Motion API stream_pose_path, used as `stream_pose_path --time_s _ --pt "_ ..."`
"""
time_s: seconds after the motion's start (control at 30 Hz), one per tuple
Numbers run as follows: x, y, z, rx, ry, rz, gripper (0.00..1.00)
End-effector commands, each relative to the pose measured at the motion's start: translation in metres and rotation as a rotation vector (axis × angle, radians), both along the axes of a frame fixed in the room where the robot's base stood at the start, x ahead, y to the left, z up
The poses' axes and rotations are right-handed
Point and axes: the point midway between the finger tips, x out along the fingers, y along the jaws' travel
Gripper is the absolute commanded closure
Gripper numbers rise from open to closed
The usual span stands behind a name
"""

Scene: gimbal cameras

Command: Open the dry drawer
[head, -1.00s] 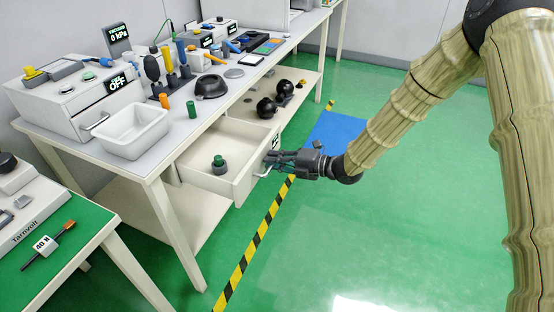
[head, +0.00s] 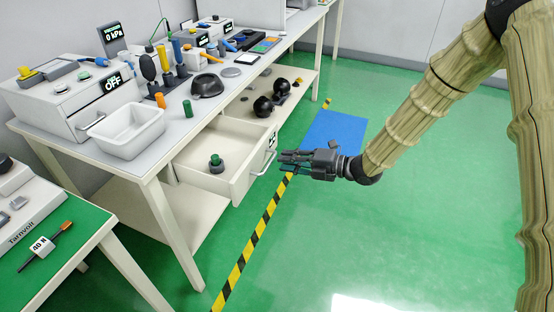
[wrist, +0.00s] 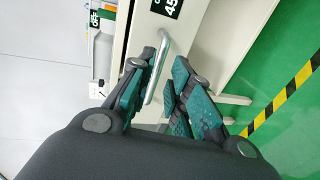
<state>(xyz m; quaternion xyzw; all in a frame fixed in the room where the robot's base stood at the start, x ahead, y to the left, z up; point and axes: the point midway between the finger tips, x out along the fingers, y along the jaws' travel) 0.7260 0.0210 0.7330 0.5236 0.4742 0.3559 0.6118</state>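The white drawer (head: 240,178) under the grey-topped bench stands pulled out, its inside visible. A green-capped dark object (head: 216,163) sits in it. Its front carries a dark label (head: 271,140), only partly legible as "45" in the wrist view, and a metal bar handle (head: 265,163). My gripper (head: 283,160) is off the drawer front, to the right of the handle in the head view. In the wrist view its green-padded fingers (wrist: 158,92) are spread, with the handle (wrist: 158,68) showing beyond and between them. It holds nothing.
A white tray (head: 130,133), a small box (head: 75,100) with an "OFF" display and several tools stand on the bench top. Dark round objects (head: 263,107) lie on the shelf behind the drawer. Green floor to the right is clear, with a blue mat (head: 338,130).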

Motion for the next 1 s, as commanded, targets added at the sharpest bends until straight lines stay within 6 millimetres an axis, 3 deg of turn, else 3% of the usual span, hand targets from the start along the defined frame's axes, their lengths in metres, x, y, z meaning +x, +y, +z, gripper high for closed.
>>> stream_pose_path --time_s 0.2,0.4,1.0 --pt "-0.011 -0.035 0.008 0.001 0.0 0.0 0.81" --pt "-0.017 -0.054 0.012 0.0 0.0 0.001 0.81" --pt "-0.019 -0.059 0.012 0.001 0.002 0.001 0.81"
